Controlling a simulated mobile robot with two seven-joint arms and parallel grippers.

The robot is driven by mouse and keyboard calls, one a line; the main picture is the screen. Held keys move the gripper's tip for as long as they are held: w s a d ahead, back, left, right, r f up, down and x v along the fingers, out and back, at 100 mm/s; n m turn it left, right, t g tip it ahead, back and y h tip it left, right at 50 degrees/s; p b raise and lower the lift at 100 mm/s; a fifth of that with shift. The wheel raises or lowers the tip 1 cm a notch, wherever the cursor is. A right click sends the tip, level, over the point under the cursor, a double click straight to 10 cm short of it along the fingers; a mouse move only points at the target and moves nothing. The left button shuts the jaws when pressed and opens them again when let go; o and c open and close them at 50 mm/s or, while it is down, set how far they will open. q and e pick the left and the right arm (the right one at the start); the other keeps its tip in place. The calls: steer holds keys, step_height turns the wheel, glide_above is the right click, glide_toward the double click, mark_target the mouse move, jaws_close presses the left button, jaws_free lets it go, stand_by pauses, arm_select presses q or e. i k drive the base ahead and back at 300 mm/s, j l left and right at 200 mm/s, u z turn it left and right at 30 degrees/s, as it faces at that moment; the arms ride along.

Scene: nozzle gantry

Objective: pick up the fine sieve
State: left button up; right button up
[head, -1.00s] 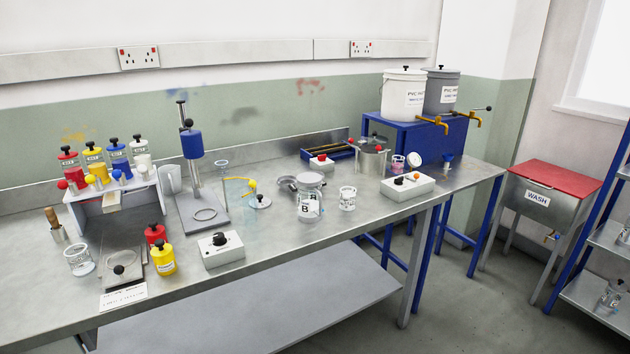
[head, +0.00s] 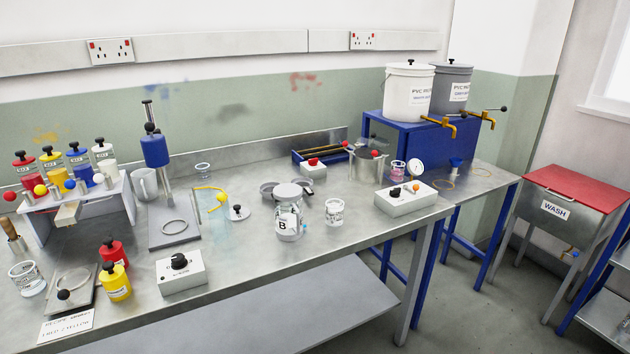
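Shallow round grey metal pans (head: 268,190) lie on the steel bench, partly hidden behind the glass jar marked B (head: 288,222). They look like sieves, but I cannot tell which is the fine one. Neither of my grippers is in the head view.
The steel bench (head: 350,262) has clear space at its front, right of the grey control box (head: 181,272). A glass beaker (head: 334,212) and a white switch box (head: 405,198) stand right of the jar. A blue-bodied stand (head: 155,150) rises at the left. A steel pot (head: 367,166) stands behind.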

mark_target(302, 182)
steer(key=i+l, duration=0.75)
